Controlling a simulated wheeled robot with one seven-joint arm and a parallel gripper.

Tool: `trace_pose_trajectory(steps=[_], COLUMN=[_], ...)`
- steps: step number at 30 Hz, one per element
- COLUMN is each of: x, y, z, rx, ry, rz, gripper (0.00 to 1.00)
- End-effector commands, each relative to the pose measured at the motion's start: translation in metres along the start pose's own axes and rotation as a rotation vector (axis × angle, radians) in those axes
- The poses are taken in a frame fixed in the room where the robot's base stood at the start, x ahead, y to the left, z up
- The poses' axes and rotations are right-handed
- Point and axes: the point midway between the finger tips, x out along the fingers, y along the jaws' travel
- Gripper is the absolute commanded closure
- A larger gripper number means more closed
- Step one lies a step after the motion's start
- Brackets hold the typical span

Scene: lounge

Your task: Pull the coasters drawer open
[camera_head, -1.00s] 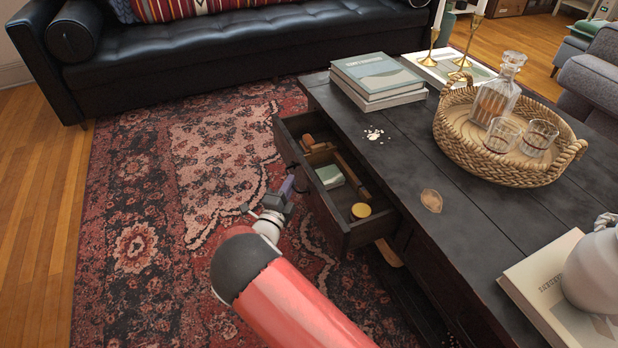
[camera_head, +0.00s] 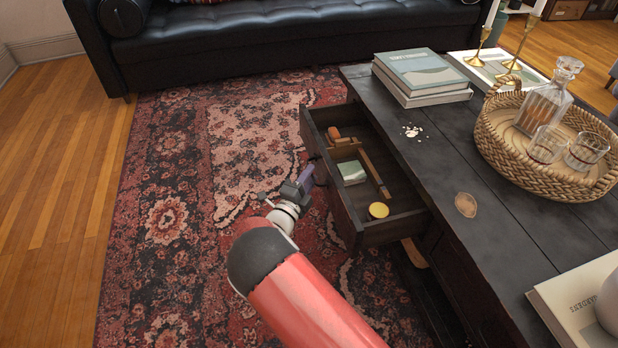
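The coasters drawer (camera_head: 397,230) is pulled out of the left side of the dark coffee table (camera_head: 465,150), and its inside shows. It holds a pale green and white box (camera_head: 351,172), a round yellow item (camera_head: 378,210), a wooden divider-like strip (camera_head: 374,172) and a small orange-brown item (camera_head: 334,133). My gripper (camera_head: 306,180) is at the outer face of the drawer front, near its middle. The handle and the fingertips are too small and partly hidden, so whether the fingers are shut on the handle does not show clearly.
On the tabletop are stacked books (camera_head: 420,80), a woven tray (camera_head: 500,150) with a decanter and glasses, brass candlesticks (camera_head: 518,60) and a small brown coaster-like piece (camera_head: 466,205). A black sofa (camera_head: 270,45) stands behind. The patterned rug (camera_head: 180,190) left of the drawer is clear.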

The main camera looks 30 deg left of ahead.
Motion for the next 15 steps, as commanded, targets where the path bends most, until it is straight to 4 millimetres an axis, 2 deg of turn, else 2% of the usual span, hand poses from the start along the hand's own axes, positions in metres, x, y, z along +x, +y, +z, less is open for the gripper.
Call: trace_pose_trajectory(steps=[8,15], x=[-0.004,-0.042], y=[-0.001,-0.001], z=[0.000,0.001], rx=[0.000,-0.001], ry=[-0.001,-0.003], rz=[-0.001,-0.001], gripper=[0.68,0.68])
